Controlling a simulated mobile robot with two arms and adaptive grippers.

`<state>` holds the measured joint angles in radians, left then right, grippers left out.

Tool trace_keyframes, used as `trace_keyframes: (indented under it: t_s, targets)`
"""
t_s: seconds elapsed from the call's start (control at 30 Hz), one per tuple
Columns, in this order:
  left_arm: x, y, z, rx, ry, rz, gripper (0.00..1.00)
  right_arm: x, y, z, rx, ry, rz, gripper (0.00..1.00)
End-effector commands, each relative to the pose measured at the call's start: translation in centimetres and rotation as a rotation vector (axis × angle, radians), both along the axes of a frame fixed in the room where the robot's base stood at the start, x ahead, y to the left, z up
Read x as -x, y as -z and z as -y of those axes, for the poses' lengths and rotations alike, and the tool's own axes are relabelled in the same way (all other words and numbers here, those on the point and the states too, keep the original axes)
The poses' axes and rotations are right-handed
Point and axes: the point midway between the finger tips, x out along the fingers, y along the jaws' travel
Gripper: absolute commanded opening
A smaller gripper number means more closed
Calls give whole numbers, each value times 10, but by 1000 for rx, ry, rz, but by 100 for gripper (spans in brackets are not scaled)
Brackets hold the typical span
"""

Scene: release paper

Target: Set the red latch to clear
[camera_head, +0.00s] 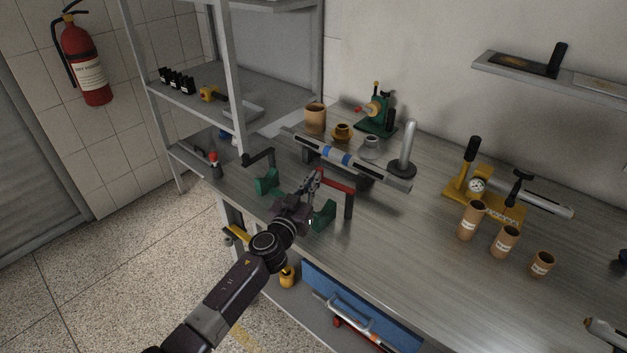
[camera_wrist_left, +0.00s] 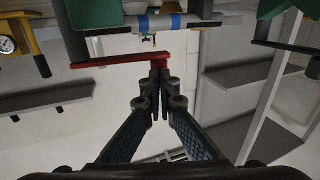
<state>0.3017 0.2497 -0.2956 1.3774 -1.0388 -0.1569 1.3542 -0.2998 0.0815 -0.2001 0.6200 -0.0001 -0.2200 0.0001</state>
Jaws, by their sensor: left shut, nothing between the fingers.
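The red latch (camera_head: 335,181) is a red bar running from a dark upright post (camera_head: 349,205) at the front of the workbench, beside a green bracket (camera_head: 323,215). My left gripper (camera_head: 315,176) is at the bar's left end, with its fingers closed and nothing between them. In the left wrist view the red latch (camera_wrist_left: 120,61) lies across the upper middle, and the closed fingertips (camera_wrist_left: 157,78) are at its right end. I cannot tell whether they touch it. My right gripper is not in view.
A long grey tube with blue bands (camera_head: 345,158) lies behind the latch. Another green bracket (camera_head: 267,182) with a dark bar stands to the left. Brown cylinders (camera_head: 505,240) and a yellow gauge stand (camera_head: 477,186) are at the right. The bench between is clear.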

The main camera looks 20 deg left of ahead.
Motion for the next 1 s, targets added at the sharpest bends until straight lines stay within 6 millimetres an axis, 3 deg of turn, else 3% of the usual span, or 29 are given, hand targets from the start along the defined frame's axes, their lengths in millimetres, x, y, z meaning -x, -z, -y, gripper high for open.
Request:
trace_keyframes:
  t_s: [0.23, 0.6, 1.0]
  targets:
    - [-6, 1, -1, -2, 44, -3, 0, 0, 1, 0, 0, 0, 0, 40]
    - [-30, 0, 0, -4, 288, -1, 0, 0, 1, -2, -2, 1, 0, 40]
    - [-33, 0, 0, 0, 327, 0, 0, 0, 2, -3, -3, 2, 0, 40]
